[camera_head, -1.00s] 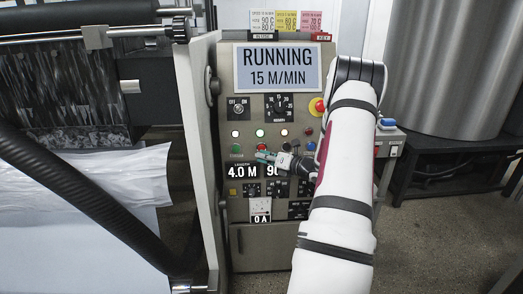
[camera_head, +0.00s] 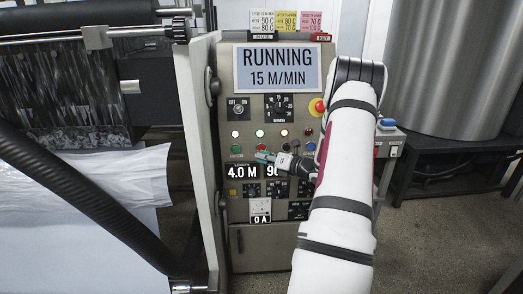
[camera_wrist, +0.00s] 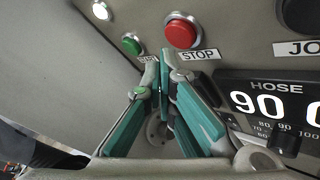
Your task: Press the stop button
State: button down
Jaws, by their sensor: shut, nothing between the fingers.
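The red stop button (camera_wrist: 181,30) is a round dome on the panel above a STOP label (camera_wrist: 198,54) in the wrist view. In the head view the red button (camera_head: 261,148) sits on the lower button row. My gripper (camera_head: 261,156) is shut and empty, its teal fingers pointing at the panel just below that button. In the wrist view my gripper (camera_wrist: 164,58) has its tips below and slightly left of the red dome, beside the STOP label. I cannot tell whether they touch the panel. The display (camera_head: 278,68) reads RUNNING, 15 M/MIN.
A green button (camera_wrist: 131,43) is close left of the stop button. A HOSE dial (camera_wrist: 285,140) and a 90 readout are at the lower right. A red emergency knob (camera_head: 319,106) is near my arm. A black hose (camera_head: 85,200) and white sheet (camera_head: 90,190) are at the left.

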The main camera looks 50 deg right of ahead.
jog(key=shift+w+d, duration=0.1)
jog(key=shift+d, duration=0.05)
jog(key=shift+w+d, duration=0.45)
jog(key=shift+d, duration=0.05)
dwell(1.2)
jog(key=shift+s+a, duration=0.55)
jog(key=shift+a, duration=0.05)
jog(key=shift+a, duration=0.1)
jog(key=shift+s+a+p, duration=0.8)
jog(key=shift+s+a, duration=0.85)
jog(key=shift+a, duration=0.2)
